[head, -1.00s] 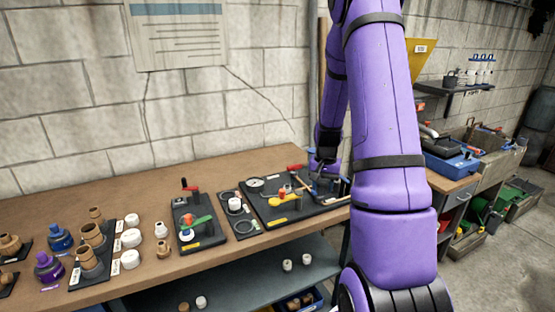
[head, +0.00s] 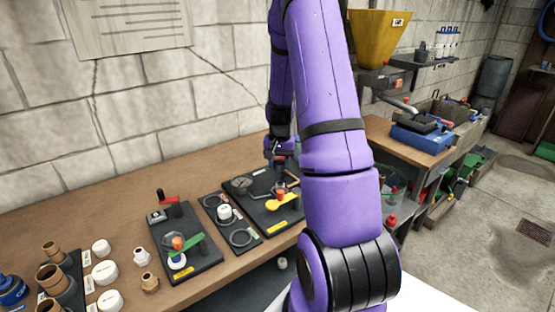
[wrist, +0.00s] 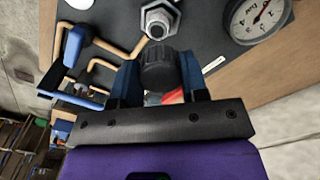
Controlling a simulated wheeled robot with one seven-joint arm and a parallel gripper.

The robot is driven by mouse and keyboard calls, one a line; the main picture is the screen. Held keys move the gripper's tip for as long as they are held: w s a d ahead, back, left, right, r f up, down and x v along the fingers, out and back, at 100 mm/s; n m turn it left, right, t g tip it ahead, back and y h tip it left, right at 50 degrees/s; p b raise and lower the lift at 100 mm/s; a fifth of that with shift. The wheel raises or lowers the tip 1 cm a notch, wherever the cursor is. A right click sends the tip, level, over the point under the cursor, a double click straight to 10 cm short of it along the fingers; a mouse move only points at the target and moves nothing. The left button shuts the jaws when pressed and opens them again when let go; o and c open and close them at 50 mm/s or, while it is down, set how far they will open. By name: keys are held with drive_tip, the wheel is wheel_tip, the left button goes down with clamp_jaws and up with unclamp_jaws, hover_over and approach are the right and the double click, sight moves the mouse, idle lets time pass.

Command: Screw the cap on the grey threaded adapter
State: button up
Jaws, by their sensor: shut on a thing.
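My gripper (wrist: 160,74) shows its two blue fingers in the wrist view, shut on the sides of a dark ribbed cap (wrist: 157,70). The grey threaded adapter (wrist: 158,20), a hex fitting with a round open end, stands on the dark board just beyond the cap. The cap lies a little short of it in the picture; I cannot tell the exact gap. In the head view my gripper (head: 277,157) is over the back of the dark board (head: 262,222), and the cap and adapter cannot be made out there.
A pressure gauge (wrist: 257,17) is right of the adapter. Copper pipes (wrist: 110,45) with blue handles are on the left. In the head view a yellow handle (head: 283,202) lies at the board's front. Other boards, white caps (head: 104,271) and brown fittings stand to the left.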

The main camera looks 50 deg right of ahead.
sight(279, 183)
drive_tip(key=shift+f, duration=1.15)
drive_tip(key=shift+s+a+f, duration=0.1)
drive_tip(key=shift+s+f, duration=0.05)
drive_tip(key=shift+f, duration=1.7)
idle(0.3)
drive_tip(key=shift+f, duration=0.1)
drive_tip(key=shift+c, duration=0.2)
drive_tip(key=shift+s+f, duration=0.1)
drive_tip(key=shift+f, duration=0.15)
clamp_jaws()
drive_tip(key=shift+a, duration=0.1)
drive_tip(key=shift+w+f, duration=0.15)
drive_tip(key=shift+w, duration=0.05)
drive_tip(key=shift+d+f, duration=0.2)
drive_tip(key=shift+f, duration=0.35)
idle(1.7)
